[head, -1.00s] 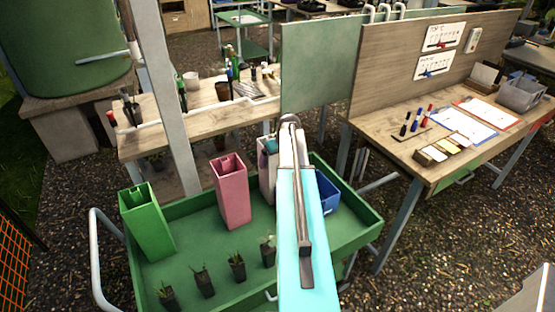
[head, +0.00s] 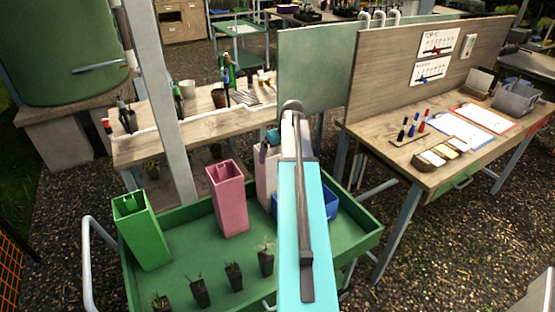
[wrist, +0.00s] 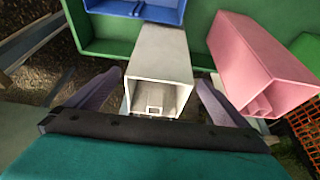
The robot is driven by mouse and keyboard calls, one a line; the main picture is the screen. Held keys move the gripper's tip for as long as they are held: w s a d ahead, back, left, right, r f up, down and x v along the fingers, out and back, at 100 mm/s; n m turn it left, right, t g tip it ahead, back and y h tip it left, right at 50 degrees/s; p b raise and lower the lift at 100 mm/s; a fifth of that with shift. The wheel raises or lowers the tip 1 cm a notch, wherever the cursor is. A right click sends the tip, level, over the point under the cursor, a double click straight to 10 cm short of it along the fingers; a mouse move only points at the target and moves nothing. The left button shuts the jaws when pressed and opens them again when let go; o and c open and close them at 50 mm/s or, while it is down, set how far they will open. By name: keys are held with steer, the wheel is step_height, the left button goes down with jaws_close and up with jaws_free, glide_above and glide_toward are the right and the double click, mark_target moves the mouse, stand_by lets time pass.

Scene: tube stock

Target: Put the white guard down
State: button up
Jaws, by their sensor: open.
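The white guard (head: 264,182), a square hollow tube, stands in the green tray (head: 362,238), right of the pink guard (head: 228,200) and partly hidden by my arm in the head view. In the wrist view the white guard (wrist: 162,50) shows its open square top towards me. My gripper (wrist: 160,78) is open, with one finger on each side of the white guard's top and a gap visible at both sides. In the head view the fingers are mostly hidden behind my arm.
A green guard (head: 141,230) stands at the tray's left. A blue bin (head: 327,204) is partly behind my arm, close to the white guard. Several small potted seedlings (head: 233,276) stand along the tray's front. A wooden desk (head: 385,140) is at the right.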

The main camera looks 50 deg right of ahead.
steer(key=shift+v, duration=1.3)
steer(key=shift+r, duration=0.15)
